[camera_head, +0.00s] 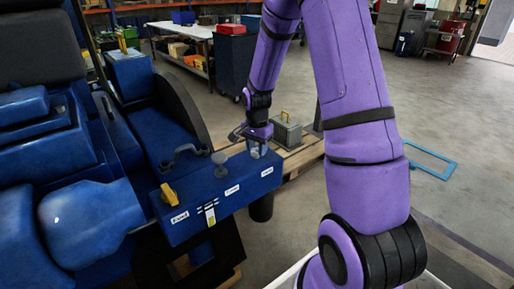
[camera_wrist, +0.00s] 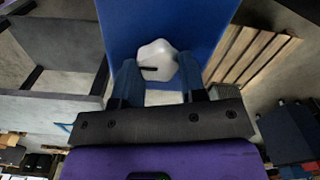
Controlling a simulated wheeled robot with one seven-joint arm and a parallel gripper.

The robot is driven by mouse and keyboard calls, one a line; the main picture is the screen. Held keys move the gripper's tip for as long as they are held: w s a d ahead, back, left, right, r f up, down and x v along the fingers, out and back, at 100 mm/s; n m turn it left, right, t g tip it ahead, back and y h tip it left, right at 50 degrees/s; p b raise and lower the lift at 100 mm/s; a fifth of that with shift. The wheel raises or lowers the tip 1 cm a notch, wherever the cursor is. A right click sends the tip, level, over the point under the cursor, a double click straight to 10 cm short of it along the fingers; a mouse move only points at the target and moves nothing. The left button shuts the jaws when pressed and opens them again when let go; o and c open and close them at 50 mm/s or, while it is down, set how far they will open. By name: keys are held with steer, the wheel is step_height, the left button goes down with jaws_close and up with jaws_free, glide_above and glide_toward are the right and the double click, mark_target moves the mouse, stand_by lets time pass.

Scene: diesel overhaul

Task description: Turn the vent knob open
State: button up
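The vent knob is a pale grey lobed knob with a black mark (camera_wrist: 157,56) on a blue surface in the wrist view. My gripper (camera_wrist: 159,72) has one finger on each side of it, and both fingertips appear to touch its sides. In the head view, my gripper (camera_head: 257,148) points down at the right end of a blue box (camera_head: 215,196). The knob is mostly hidden there by the fingers. A white label on the box front lies just below it, too small to read.
On the same box stand a grey round knob (camera_head: 220,158) and a yellow knob (camera_head: 168,192), left of my gripper. A grey bent handle (camera_head: 184,154) is behind them. A grey case (camera_head: 287,133) sits on a wooden pallet just right.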

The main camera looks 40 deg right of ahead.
stand_by(0.3)
steer(key=n, duration=0.4)
steer(key=shift+w+n, duration=0.1)
steer(key=shift+n, duration=0.3)
steer(key=n, duration=0.4)
steer(key=shift+a+n, duration=0.15)
steer(key=shift+n, duration=0.15)
steer(key=n, duration=0.4)
steer(key=shift+w+a, duration=0.1)
steer(key=shift+a+n, duration=0.1)
steer(key=shift+n, duration=2)
steer(key=o, duration=0.9)
